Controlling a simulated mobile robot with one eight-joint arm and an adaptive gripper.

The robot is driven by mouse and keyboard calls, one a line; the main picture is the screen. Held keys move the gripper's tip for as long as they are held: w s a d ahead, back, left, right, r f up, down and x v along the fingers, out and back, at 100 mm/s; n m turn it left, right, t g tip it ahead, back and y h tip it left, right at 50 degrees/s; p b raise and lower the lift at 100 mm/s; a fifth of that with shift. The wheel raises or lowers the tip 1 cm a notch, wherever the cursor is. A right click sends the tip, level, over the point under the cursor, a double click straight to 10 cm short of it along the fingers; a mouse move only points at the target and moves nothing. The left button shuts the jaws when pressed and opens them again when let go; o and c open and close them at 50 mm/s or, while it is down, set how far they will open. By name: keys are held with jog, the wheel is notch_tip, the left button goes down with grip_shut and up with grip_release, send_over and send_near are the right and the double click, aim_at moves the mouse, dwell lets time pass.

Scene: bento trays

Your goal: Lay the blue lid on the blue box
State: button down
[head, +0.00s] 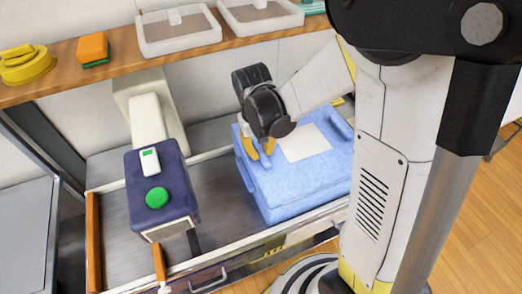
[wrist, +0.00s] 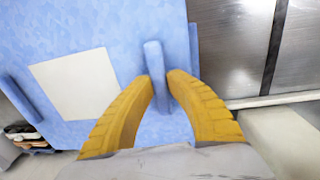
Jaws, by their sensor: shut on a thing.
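The blue lid (head: 265,174) is a flat light-blue slab with a white label (head: 304,143) and a raised grip bar at each end. It lies over the blue box (head: 290,207), roughly lined up with it; I cannot tell whether a thin gap is left between them. My gripper (head: 256,150) points down at the lid's left end, its yellow fingers shut on the near grip bar. In the wrist view the fingers (wrist: 160,88) press the bar (wrist: 153,58) from both sides, and the lid (wrist: 60,35) fills the left half. The box is hidden there.
A metal-topped conveyor (head: 220,189) carries the box. The wooden shelf (head: 130,60) behind holds clear trays (head: 180,42), an orange block (head: 92,47) and a yellow piece (head: 26,66).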

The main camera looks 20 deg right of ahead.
jog(key=shift+f, duration=0.1)
dwell(0.3)
jog(key=c, duration=0.7)
grip_release()
jog(key=shift+r+p, duration=3.15)
jog(key=shift+r, duration=1.4)
jog(key=shift+s+b, duration=0.1)
jog(key=shift+b, duration=0.35)
